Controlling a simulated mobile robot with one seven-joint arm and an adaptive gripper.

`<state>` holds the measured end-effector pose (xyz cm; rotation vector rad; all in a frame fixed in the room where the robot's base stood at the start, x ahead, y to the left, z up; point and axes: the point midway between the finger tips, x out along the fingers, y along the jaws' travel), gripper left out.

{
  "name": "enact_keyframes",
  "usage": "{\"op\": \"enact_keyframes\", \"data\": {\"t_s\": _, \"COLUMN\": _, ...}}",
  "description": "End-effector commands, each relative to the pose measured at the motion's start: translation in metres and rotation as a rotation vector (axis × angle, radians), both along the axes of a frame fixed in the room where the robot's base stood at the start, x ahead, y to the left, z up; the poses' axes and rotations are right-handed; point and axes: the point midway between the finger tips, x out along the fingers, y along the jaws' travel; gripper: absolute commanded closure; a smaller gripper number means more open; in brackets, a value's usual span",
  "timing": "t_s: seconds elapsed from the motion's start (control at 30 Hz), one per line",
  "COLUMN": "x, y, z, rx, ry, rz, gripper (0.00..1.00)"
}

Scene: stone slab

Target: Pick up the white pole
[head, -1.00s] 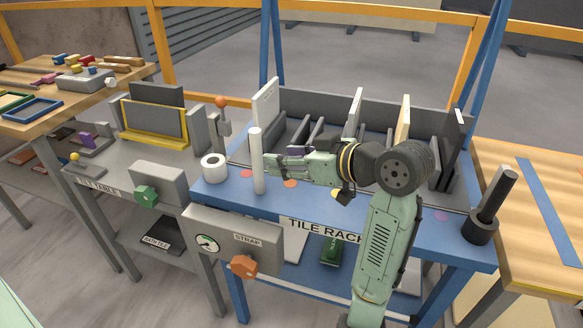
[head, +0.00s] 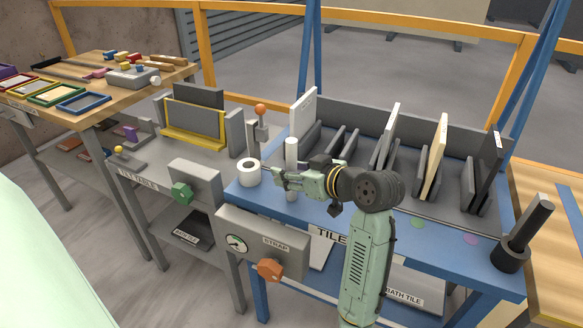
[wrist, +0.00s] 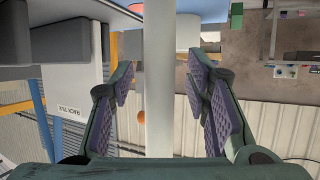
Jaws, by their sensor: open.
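The white pole (head: 291,152) stands upright near the left front of the blue tile rack table. My gripper (head: 281,179) reaches in from the right at the pole's mid-height, and its fingers cover part of the pole. In the wrist view, the white pole (wrist: 158,90) runs between the two open fingers of my gripper (wrist: 163,75), with a visible gap on each side. The fingers do not appear to touch it.
A white roll (head: 249,172) stands just left of the pole. A black post (head: 524,230) stands at the right corner. The tilt table (head: 150,160) with a yellow frame is at left.

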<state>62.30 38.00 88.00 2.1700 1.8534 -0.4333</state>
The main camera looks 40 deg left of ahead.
Motion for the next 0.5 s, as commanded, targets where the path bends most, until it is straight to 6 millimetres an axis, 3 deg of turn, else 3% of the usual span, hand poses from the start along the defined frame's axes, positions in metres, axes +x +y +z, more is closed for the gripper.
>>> {"op": "enact_keyframes", "data": {"t_s": 0.23, "x": 0.0004, "y": 0.0016, "z": -0.0010, "rx": 0.000, "ry": -0.001, "rz": -0.001, "gripper": 0.57}}
{"op": "enact_keyframes", "data": {"t_s": 0.5, "x": 0.0004, "y": 0.0013, "z": -0.0007, "rx": 0.000, "ry": 0.000, "rz": -0.001, "gripper": 0.75}}
